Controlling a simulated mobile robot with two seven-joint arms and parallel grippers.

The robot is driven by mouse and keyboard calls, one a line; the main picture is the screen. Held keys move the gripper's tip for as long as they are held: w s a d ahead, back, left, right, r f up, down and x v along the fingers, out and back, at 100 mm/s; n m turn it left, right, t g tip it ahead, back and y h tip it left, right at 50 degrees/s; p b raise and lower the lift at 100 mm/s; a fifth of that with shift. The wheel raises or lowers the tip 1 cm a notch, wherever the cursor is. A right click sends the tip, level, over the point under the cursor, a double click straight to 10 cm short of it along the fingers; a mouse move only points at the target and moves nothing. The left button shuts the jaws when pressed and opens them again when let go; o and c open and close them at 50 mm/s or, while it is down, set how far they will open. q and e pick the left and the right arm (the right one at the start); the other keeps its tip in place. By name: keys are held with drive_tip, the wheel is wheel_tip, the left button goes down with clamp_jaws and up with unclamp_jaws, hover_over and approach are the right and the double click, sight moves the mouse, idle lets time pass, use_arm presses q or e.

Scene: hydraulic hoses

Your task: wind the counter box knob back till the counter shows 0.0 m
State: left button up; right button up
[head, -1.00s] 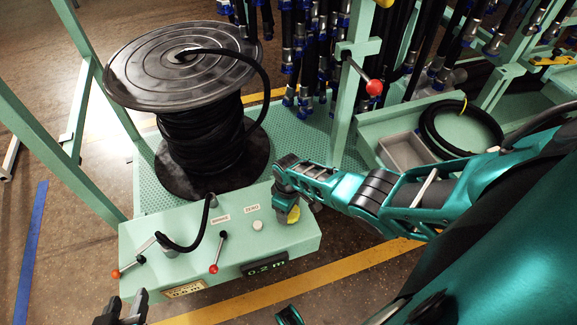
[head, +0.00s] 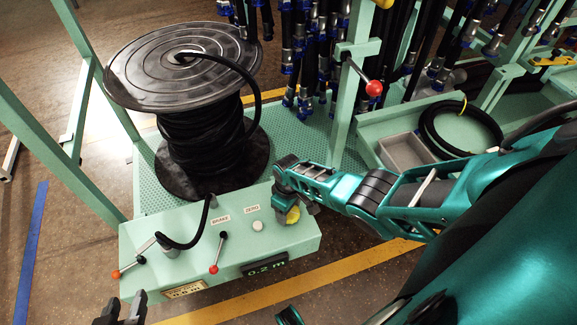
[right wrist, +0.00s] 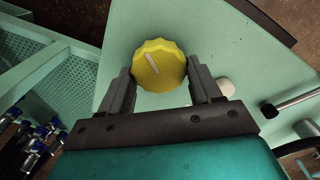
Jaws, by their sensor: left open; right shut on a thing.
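The green counter box (head: 230,262) stands in front of the hose reel. Its display (head: 264,268) reads 0.2 m in green digits. The yellow knob (head: 293,215) is at the box's right end, partly hidden by my right gripper (head: 287,200). In the right wrist view the ribbed yellow knob (right wrist: 159,66) sits between the two fingers of my right gripper (right wrist: 160,85), which is shut on it; a pale mark on its face slants. My left gripper (head: 124,310) is open and empty at the bottom left edge, in front of the box.
A white ZERO button (head: 257,226) is left of the knob. The black hose reel (head: 185,70) stands behind. Floor in front is clear.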

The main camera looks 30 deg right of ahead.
use_arm(q)
drive_tip(key=shift+r, duration=0.1)
use_arm(e)
drive_tip(key=shift+w+m, duration=0.2)
drive_tip(key=shift+m, duration=1.3)
idle(1.2)
use_arm(q)
drive_tip(key=shift+a+p, duration=0.15)
drive_tip(key=shift+p, duration=0.25)
use_arm(e)
drive_tip(key=shift+d+m, duration=0.15)
drive_tip(key=shift+m, duration=1.45)
idle(1.8)
drive_tip(key=o, duration=1)
drive_tip(key=shift+s, duration=0.15)
use_arm(q)
drive_tip(key=shift+r, duration=0.1)
use_arm(e)
drive_tip(key=shift+o, duration=0.2)
drive_tip(key=shift+r, duration=0.3)
use_arm(q)
wheel_tip(320, 180, up, 6)
drive_tip(key=s+a+p, duration=0.1)
drive_tip(key=a+p, duration=0.1)
drive_tip(key=p, duration=0.7)
drive_tip(key=shift+s+y, duration=0.3)
drive_tip(key=shift+y, duration=0.1)
use_arm(e)
wheel_tip(320, 180, up, 12)
drive_tip(key=shift+r, duration=0.15)
